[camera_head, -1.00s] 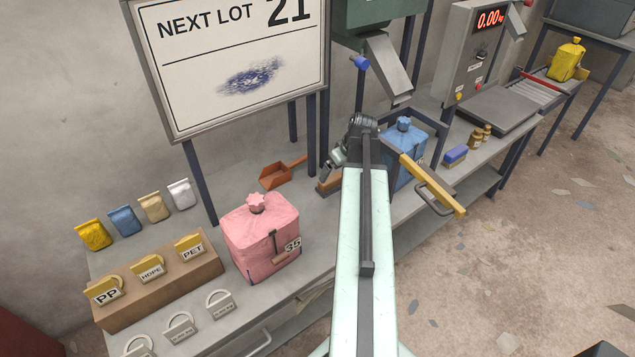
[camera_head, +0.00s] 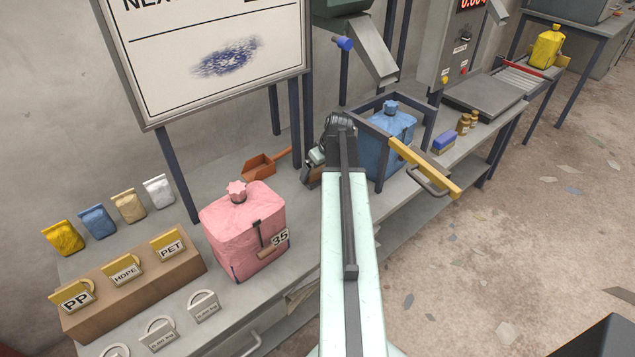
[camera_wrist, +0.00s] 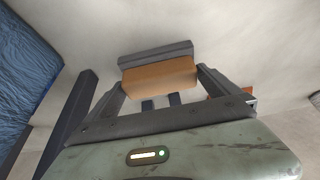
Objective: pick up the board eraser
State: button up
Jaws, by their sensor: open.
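The board eraser is a wooden block with a dark grey felt side. In the wrist view the eraser (camera_wrist: 160,76) lies ahead, in the space between the fingertips. My gripper (camera_wrist: 158,86) is open, with one finger at each side of it; I cannot tell whether they touch it. In the head view the eraser (camera_head: 313,179) shows only as a small brown piece on the bench, left of my arm, which hides the rest. My gripper (camera_head: 312,168) is mostly hidden there too.
An orange scoop (camera_head: 262,165) lies behind and left of the eraser. A pink container (camera_head: 245,230) stands front left. A blue container (camera_head: 388,145) in a dark frame stands close on the right. The whiteboard (camera_head: 210,60) and its posts rise behind.

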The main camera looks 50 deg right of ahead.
jog(key=shift+r, duration=0.1)
jog(key=c, duration=1.1)
jog(key=shift+c, duration=0.2)
notch_tip(320, 180, up, 10)
jog(key=p, duration=1)
